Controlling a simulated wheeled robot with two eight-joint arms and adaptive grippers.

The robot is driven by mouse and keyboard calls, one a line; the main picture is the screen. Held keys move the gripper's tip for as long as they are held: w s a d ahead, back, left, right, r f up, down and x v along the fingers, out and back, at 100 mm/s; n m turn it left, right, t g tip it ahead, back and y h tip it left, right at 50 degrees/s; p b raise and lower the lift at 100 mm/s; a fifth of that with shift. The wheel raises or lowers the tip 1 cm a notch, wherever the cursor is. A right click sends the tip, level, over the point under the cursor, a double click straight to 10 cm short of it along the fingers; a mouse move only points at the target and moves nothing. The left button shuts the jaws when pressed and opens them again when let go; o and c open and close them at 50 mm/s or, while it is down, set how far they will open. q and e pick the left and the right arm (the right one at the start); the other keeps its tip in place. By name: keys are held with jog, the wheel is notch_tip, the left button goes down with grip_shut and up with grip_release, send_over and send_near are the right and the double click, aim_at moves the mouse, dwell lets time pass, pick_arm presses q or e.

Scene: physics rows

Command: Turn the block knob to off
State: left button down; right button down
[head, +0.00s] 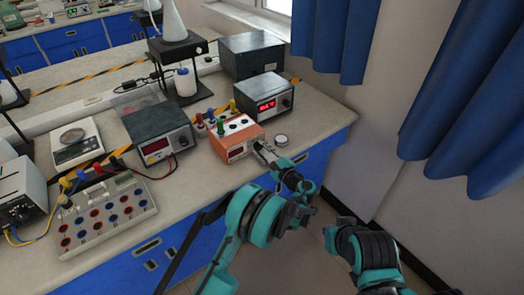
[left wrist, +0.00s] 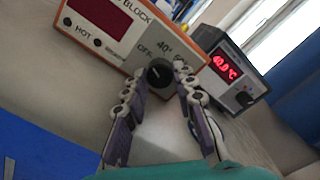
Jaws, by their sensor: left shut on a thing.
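The orange-and-white block heater (head: 236,138) stands on the bench near its front edge. In the left wrist view its panel (left wrist: 120,42) shows a dark red display, the words BLOCK and HOT, and OFF and 40° marks around the knob. The round black knob (left wrist: 159,73) sits between my left fingertips, below these marks. My left gripper (head: 262,149) is shut on the knob; its fingers also show in the left wrist view (left wrist: 160,76). I cannot tell clearly which mark the knob points to. Part of my right arm shows in the head view, but no gripper fingers.
A dark box reading 40.0 °C (left wrist: 228,66) stands right of the heater; it also shows in the head view (head: 263,97). A small round metal item (head: 281,140) lies beside the heater. A grey meter (head: 158,133) stands to the left.

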pick_arm(q)
jog(key=shift+n, duration=0.6)
jog(key=c, duration=1.2)
grip_release()
